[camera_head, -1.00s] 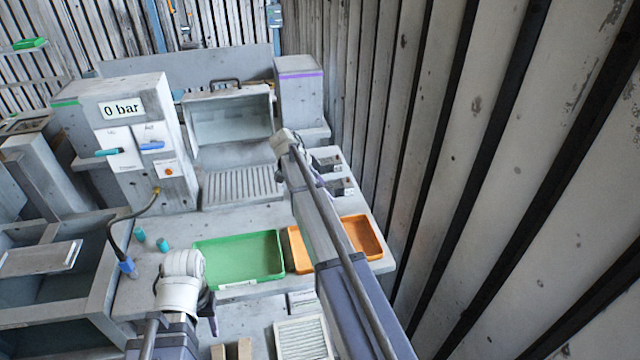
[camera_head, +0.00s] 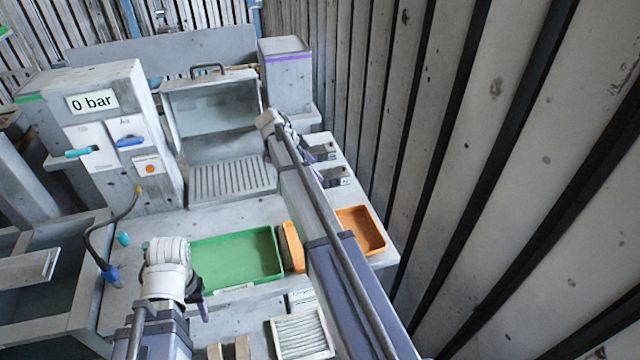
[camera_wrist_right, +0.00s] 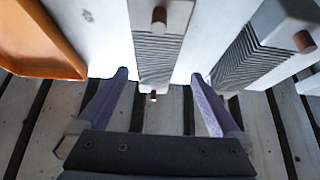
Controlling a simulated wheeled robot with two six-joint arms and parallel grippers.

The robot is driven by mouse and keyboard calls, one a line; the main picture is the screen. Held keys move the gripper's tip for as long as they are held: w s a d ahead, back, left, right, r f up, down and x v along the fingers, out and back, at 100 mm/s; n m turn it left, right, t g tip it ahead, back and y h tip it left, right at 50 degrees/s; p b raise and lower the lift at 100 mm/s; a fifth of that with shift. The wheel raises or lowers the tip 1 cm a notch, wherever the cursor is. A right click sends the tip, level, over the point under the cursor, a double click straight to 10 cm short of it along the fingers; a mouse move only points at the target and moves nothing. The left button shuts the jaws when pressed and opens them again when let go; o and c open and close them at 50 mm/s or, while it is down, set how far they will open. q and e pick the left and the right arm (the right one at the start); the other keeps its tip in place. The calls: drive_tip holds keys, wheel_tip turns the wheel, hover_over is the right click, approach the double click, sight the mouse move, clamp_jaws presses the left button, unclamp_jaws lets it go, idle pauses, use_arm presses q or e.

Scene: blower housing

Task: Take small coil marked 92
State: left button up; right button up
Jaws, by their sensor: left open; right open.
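Two small coils stand on the light bench at the right, one farther back (camera_head: 322,152) and one nearer (camera_head: 335,177); their label marks are too small to read. In the right wrist view, one ribbed coil (camera_wrist_right: 157,58) with a copper-coloured pin lies ahead, between the lines of my fingers. A second ribbed coil (camera_wrist_right: 250,58) is to its right. My right gripper (camera_wrist_right: 160,78) is open and empty, its purple fingers apart; its arm hides part of the bench in the head view. My left gripper (camera_head: 203,305) is open, low at the left, mostly hidden by its wrist.
A green tray (camera_head: 240,283) and an orange tray (camera_head: 361,244) lie on the bench; the orange one also shows in the right wrist view (camera_wrist_right: 40,45). A 0 bar cabinet (camera_head: 92,102), an open lidded box (camera_head: 215,110) and a purple-striped block (camera_head: 287,82) stand behind. A plank wall closes the right.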

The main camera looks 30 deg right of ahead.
drive_tip(key=b+x, duration=0.4)
drive_tip(key=x, duration=0.1)
drive_tip(key=shift+s+a+f+b, duration=0.2)
drive_tip(key=shift+s+f+b, duration=0.05)
drive_tip(key=shift+f+b, duration=0.05)
drive_tip(key=shift+r, duration=0.1)
clamp_jaws()
idle(0.6)
